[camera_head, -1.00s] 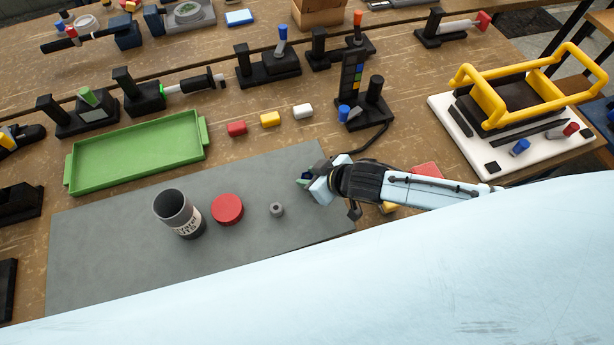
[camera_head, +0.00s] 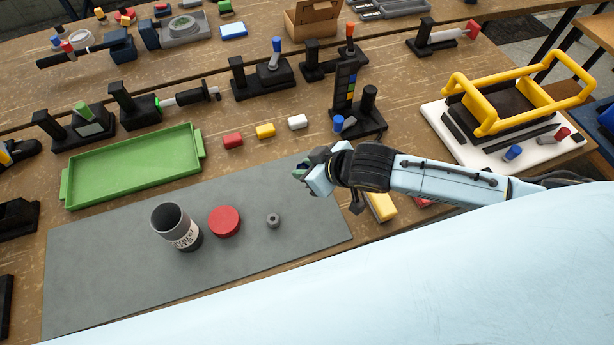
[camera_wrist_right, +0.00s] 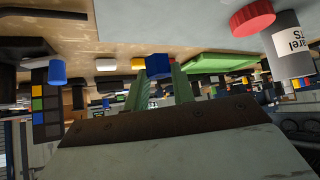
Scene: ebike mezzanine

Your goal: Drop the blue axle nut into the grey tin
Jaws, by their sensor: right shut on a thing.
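The grey tin (camera_head: 186,238) stands upright and open-topped on the grey mat (camera_head: 110,275); its labelled side also shows in the right wrist view (camera_wrist_right: 284,46). My right gripper (camera_head: 302,173) is above the mat's right end, to the right of the tin and apart from it. In the right wrist view its green fingers are shut on the blue axle nut (camera_wrist_right: 158,65), which shows as a small blue block at the fingertips. In the head view the nut is hidden by the gripper. My left gripper is not in view.
A red lid (camera_head: 224,221) and a small grey nut (camera_head: 273,220) lie on the mat between tin and gripper. A green tray (camera_head: 130,170) is behind the tin. Red (camera_head: 233,140), yellow (camera_head: 265,131) and white (camera_head: 297,122) blocks sit behind the mat. A black stand (camera_head: 346,95) is behind the gripper.

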